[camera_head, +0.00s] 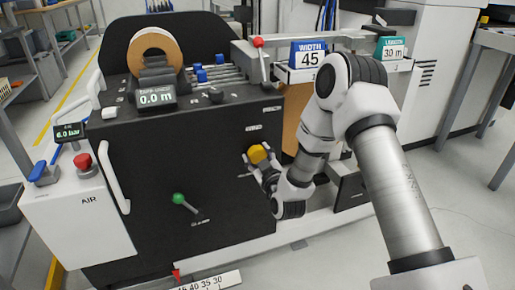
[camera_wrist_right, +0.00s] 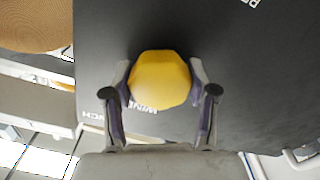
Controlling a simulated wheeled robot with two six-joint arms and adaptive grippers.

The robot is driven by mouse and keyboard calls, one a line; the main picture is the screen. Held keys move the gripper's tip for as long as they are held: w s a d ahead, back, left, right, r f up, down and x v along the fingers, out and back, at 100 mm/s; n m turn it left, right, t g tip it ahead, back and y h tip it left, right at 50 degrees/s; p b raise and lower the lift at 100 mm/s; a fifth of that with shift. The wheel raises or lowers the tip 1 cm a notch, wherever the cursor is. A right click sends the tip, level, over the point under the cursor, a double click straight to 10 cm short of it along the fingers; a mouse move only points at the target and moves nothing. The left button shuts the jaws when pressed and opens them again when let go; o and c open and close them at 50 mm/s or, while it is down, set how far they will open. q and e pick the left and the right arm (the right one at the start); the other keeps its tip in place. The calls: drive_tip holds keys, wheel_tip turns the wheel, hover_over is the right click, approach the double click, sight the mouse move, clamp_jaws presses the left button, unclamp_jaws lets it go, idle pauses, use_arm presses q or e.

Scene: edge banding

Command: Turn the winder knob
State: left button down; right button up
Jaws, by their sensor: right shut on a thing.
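The yellow winder knob (camera_head: 257,153) sits on the upper right of the front panel of a black machine (camera_head: 150,165). My right gripper (camera_head: 262,166) comes from the right and is shut on the knob. In the right wrist view the faceted yellow knob (camera_wrist_right: 160,78) lies between the two fingers of my right gripper (camera_wrist_right: 162,92), one finger at each side. Part of a printed label shows behind the knob. My left gripper is not in view.
A green-tipped lever (camera_head: 179,198) stands out lower on the panel. A display (camera_head: 155,97) reads 0.0 m. A red-knobbed lever (camera_head: 258,43) and a blue WIDTH 45 sign (camera_head: 309,55) are above. A white AIR box (camera_head: 80,215) with a red button stands at the left.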

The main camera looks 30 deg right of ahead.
drive_tip(key=shift+n+p, duration=1)
drive_tip(key=shift+n, duration=0.2)
drive_tip(key=o, duration=1.2)
drive_tip(key=shift+c, duration=0.2)
drive_tip(key=v, duration=1.2)
